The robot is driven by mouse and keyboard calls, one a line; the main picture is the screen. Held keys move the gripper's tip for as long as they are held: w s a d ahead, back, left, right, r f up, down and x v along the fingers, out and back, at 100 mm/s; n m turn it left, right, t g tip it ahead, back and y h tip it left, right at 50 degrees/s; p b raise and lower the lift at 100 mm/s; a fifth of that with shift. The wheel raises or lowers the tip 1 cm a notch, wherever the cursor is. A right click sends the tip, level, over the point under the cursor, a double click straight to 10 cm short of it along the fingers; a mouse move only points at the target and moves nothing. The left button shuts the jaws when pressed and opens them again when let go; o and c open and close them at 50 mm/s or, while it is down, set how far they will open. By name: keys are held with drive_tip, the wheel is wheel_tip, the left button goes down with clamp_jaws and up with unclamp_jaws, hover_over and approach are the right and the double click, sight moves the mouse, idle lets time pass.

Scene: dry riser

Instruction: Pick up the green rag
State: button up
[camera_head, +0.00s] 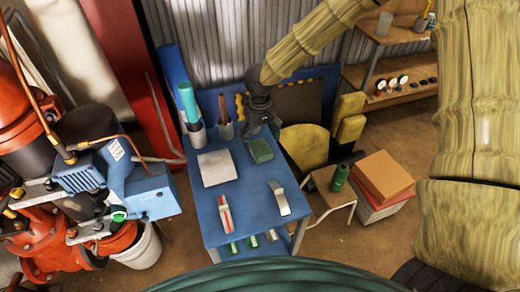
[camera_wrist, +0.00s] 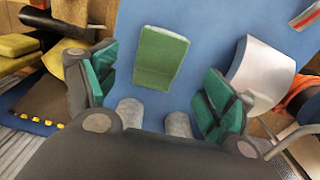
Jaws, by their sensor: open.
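The green rag (camera_head: 260,150) lies folded flat on the blue table near its back right side. In the wrist view the rag (camera_wrist: 161,58) is ahead of my open fingers, roughly centred between them and slightly towards the left one. My gripper (camera_head: 262,125) is just above and behind the rag in the head view. In the wrist view my gripper (camera_wrist: 158,100) has its two green-padded fingers wide apart with nothing between the pads. I cannot tell the exact height of the fingers over the table.
On the blue table (camera_head: 245,200) a white cloth or sheet (camera_head: 217,167) lies left of the rag. A red-and-white item (camera_head: 225,213) and a pale flat tool (camera_head: 279,198) lie nearer the front. Upright containers (camera_head: 195,130) stand at the back left. A stool with a green bottle (camera_head: 340,177) is at right.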

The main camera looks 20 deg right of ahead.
sight(261, 149)
drive_tip(key=shift+w+f, duration=0.25)
drive_tip(key=shift+f, duration=0.1)
drive_tip(key=shift+s+d+f+p, duration=0.1)
drive_tip(key=shift+s+f+p, duration=0.35)
drive_tip(key=shift+f, duration=0.3)
drive_tip(key=f, duration=0.2)
drive_tip(key=shift+w+f, duration=0.3)
drive_tip(key=shift+w, duration=0.05)
drive_tip(key=shift+s+f, duration=0.15)
drive_tip(key=c, duration=1.1)
